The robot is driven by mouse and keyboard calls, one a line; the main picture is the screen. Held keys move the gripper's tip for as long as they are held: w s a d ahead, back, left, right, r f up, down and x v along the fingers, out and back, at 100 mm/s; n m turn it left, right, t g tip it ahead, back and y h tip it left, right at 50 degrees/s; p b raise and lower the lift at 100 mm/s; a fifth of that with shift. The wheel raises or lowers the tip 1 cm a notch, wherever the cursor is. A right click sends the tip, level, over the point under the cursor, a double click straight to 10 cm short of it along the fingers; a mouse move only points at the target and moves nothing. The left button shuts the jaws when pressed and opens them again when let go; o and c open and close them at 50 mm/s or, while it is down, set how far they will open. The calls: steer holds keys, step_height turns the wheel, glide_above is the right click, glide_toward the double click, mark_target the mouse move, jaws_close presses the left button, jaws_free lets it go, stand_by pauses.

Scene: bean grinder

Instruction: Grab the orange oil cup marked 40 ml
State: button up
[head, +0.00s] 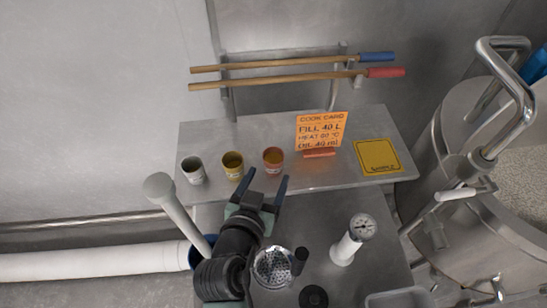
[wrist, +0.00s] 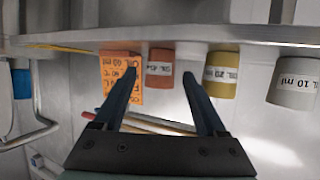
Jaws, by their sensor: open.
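The orange oil cup (head: 273,161) stands upright on the metal shelf (head: 222,140), third from the left in the row. In the wrist view, which is upside down, the orange cup (wrist: 159,68) shows between my fingertips, with a label that seems to read 40. My gripper (head: 265,178) is open and empty, its fingers pointing at the shelf. The orange cup is just beyond the fingertips, a little toward the right finger, and not between the fingers in the head view. My fingers also frame it in the wrist view (wrist: 158,75).
A yellow 20 ml cup (head: 232,165) and a grey 10 ml cup (head: 193,170) stand to its left. An orange cook card (head: 320,129) and a yellow sheet (head: 378,157) are to the right. A strainer (head: 272,267) and a gauge (head: 362,227) are on the lower counter.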

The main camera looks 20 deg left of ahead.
mark_target(270, 170)
steer(key=shift+p+x, duration=0.85)
steer(key=shift+x, duration=2.3)
steer(key=shift+a+r, duration=0.1)
steer(key=shift+r, duration=0.05)
steer(key=c, duration=1.1)
